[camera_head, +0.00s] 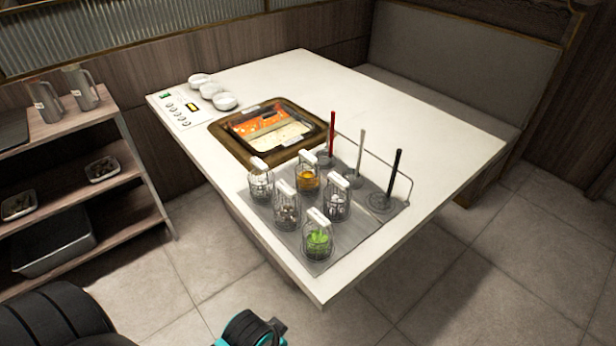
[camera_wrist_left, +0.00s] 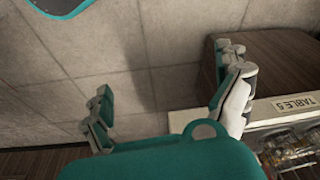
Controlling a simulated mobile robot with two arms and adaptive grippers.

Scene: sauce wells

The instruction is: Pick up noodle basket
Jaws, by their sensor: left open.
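Several wire baskets with white handles stand on a grey mat (camera_head: 345,235) at the near side of the white table. They include a basket with pale contents (camera_head: 261,186), one with orange-yellow contents (camera_head: 308,184), one with brown pieces (camera_head: 287,215), one with white balls (camera_head: 336,208) and one with green contents (camera_head: 317,243). I cannot tell which holds noodles. My left gripper shows only partly at the bottom edge in the head view (camera_head: 258,332), apart from the table and baskets. In the left wrist view (camera_wrist_left: 165,90) its fingers are apart and empty.
A hot pot (camera_head: 232,152) with red and pale broth is set in the table (camera_head: 430,125). Ladles (camera_head: 360,150) stand in a wire rack. White bowls (camera_head: 212,90) sit at the back left. A shelf (camera_head: 75,120) stands left, a bench (camera_head: 455,60) behind. A "TABLE 5" label (camera_wrist_left: 293,105) shows.

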